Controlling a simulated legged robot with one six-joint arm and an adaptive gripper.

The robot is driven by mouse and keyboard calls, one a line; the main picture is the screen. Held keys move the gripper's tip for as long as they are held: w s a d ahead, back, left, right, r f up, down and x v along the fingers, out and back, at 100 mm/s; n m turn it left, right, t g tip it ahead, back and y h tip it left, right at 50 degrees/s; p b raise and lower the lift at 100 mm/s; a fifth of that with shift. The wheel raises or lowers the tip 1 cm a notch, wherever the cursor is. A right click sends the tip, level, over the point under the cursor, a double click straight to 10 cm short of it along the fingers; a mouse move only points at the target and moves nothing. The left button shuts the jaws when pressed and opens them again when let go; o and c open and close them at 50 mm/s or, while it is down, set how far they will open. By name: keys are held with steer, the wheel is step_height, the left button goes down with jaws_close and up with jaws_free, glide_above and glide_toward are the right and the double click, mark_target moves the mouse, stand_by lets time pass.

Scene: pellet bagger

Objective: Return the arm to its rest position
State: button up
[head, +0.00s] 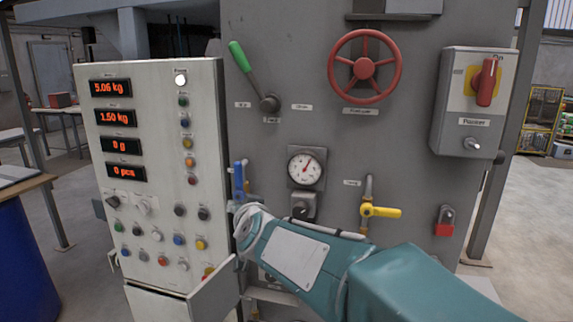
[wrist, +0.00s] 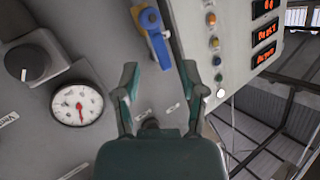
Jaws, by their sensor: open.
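My gripper (wrist: 158,78) shows in the wrist view with its two teal fingers spread apart and nothing between them. A blue lever handle (wrist: 158,45) is just beyond the fingertips in that view; I cannot tell whether a finger touches it. In the head view my teal arm (head: 310,262) reaches from the lower right to the grey machine front. Its far end is low beside the blue handle (head: 238,182), and the gripper fingers are hidden there.
The grey machine panel (head: 330,130) carries a red handwheel (head: 364,69), a green lever (head: 240,58), a pressure gauge (head: 305,170), a yellow valve handle (head: 381,212) and a red rotary switch (head: 487,82). A control cabinet (head: 150,190) stands left. Open floor (head: 540,215) shows at right.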

steer(key=s+d+f+g+h, duration=0.1)
steer(key=s+d+f+g, duration=0.2)
steer(key=s+d, duration=0.5)
steer(key=s+d+f+g+h, duration=0.2)
steer(key=s+d+f, duration=0.3)
steer(key=s, duration=0.8)
steer(key=s+d+f+g+h, duration=0.2)
steer(key=s+d+f+g, duration=0.2)
steer(key=s+d, duration=0.6)
steer(key=shift+s+d+m, duration=0.15)
steer(key=shift+d+m, duration=0.15)
steer(key=shift+d, duration=0.55)
steer(key=shift+d, duration=0.1)
